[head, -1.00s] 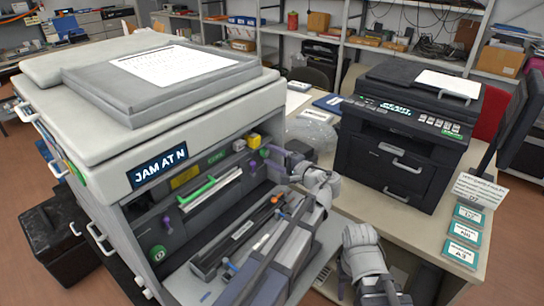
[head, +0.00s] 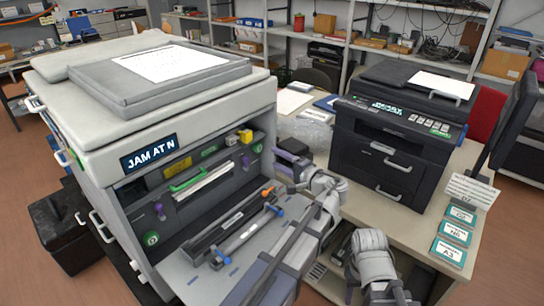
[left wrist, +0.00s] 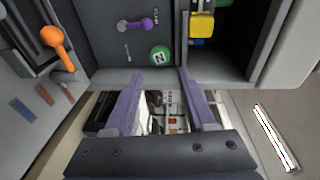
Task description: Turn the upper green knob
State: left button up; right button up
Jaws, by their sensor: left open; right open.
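The upper green knob (head: 257,148) is on the inner panel of the large copier, below and right of a yellow part. In the left wrist view the round green knob (left wrist: 159,56) carries a white mark and sits beyond my fingertips. My left gripper (head: 285,158) is open and empty, off to the right of the knob in the head view. In the left wrist view the purple fingers of the left gripper (left wrist: 160,82) are spread, apart from the knob. My right gripper is not seen; only arm links show at lower right.
A purple lever (left wrist: 136,25) is beside the knob. An orange knob (left wrist: 53,36) stands out nearby, and a yellow part (left wrist: 202,25) projects from the panel. A lower green knob (head: 151,239) is at the far left. A black printer (head: 395,140) stands on the table at right.

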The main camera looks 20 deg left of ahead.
pick_arm(q)
jog(key=n+b, duration=0.1)
jog(key=n, duration=1.7)
jog(key=f+n+y+b, duration=0.1)
jog(key=n, duration=0.8)
jog(key=shift+w+d+b, duration=0.1)
jog(key=shift+b, duration=0.25)
pick_arm(e)
notch_tip(320, 180, down, 3)
jog(key=shift+s+d, duration=0.1)
